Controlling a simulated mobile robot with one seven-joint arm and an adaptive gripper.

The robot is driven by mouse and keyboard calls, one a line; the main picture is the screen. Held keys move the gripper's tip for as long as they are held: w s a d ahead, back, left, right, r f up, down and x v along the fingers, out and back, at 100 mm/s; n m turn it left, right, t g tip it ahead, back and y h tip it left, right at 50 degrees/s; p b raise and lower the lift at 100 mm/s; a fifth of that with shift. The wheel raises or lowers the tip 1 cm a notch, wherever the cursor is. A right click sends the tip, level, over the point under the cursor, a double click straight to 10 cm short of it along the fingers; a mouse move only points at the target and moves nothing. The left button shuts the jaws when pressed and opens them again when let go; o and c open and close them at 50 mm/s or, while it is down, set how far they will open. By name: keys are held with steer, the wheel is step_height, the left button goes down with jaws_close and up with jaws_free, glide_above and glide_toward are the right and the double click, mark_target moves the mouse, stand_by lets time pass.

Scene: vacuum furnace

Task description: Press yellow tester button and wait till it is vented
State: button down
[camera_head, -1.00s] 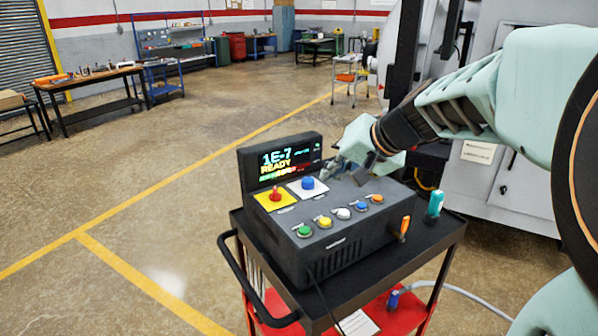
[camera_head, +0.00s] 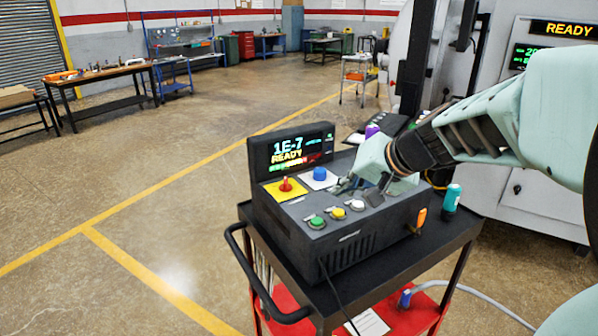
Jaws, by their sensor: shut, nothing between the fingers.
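The dark tester box (camera_head: 345,250) stands on a black cart. Its screen (camera_head: 292,150) reads "1E-7" and "READY". The yellow button (camera_head: 338,213) sits in the front row between a green button (camera_head: 317,222) and a white button (camera_head: 357,205). My gripper (camera_head: 360,192) is shut and empty, pointing down over the right part of the panel, just behind and right of the yellow button. It looks apart from that button; its height above the panel is hard to tell. It hides the right end of the button row.
A red knob on a yellow plate (camera_head: 286,185) and a blue knob (camera_head: 319,174) stand behind the row. An orange-handled tool (camera_head: 420,219) and a teal bottle (camera_head: 451,198) are at the right. The furnace sign (camera_head: 568,29) reads "READY". Open floor lies left.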

mark_target(341, 213)
steer(key=shift+w+f+b, duration=0.15)
steer(key=shift+f+b, duration=0.25)
steer(key=shift+f, duration=0.5)
steer(key=shift+s+d+f+b, duration=0.1)
steer(key=shift+s+f+b, duration=0.15)
steer(key=shift+b, duration=0.2)
steer(key=shift+f, duration=0.1)
stand_by(0.3)
steer(key=shift+f+b, duration=0.4)
steer(key=shift+b, duration=0.3)
steer(key=shift+f+b, duration=0.35)
steer(key=shift+b, duration=0.15)
stand_by(0.5)
steer(key=shift+r, duration=0.1)
steer(key=shift+r+p, duration=0.4)
steer(key=shift+r, duration=0.35)
